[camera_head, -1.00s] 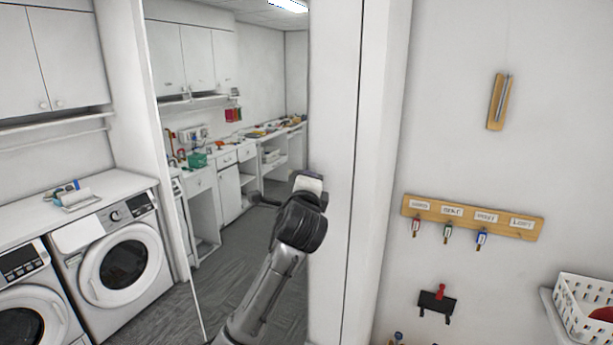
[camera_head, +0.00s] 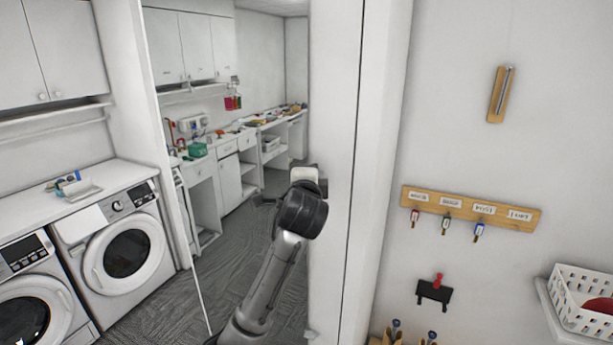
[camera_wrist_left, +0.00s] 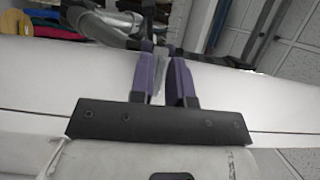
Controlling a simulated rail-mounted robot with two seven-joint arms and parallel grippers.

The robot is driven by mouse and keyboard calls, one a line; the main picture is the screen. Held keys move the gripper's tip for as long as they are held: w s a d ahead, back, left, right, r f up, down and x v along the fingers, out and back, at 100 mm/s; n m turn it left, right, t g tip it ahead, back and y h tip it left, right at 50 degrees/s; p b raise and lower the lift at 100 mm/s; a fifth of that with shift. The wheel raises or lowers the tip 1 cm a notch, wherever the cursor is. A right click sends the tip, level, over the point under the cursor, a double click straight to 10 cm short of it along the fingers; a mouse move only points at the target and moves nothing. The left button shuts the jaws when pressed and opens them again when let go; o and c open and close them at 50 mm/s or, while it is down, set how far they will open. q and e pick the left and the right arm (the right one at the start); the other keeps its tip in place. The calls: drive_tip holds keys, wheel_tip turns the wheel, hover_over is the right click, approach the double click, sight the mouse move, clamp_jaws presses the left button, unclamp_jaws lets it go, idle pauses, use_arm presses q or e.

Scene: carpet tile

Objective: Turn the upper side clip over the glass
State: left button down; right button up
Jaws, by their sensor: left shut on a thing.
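A tall glass pane or mirror (camera_head: 240,225) stands left of the white post; I cannot tell whether the room in it is seen through it or reflected. My left gripper (camera_head: 265,198) is at the pane's right edge, beside the post, with its wrist turned. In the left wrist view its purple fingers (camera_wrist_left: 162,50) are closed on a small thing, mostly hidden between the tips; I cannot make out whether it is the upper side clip. A thin grey strip shows between the fingers. No clip is clearly visible in the head view. My right gripper is not in view.
The white post (camera_head: 333,170) stands close right of my left wrist. A wooden key rack (camera_head: 500,213), a small wooden board (camera_head: 500,95) and a white basket (camera_head: 575,300) are on the right. Washing machines (camera_head: 120,250) stand left. Grey floor shows beyond the pane.

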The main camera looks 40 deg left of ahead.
use_arm(q)
drive_tip(key=c, duration=1.3)
unclamp_jaws()
drive_tip(key=shift+b+v, duration=2.15)
drive_tip(key=shift+v, duration=4.8)
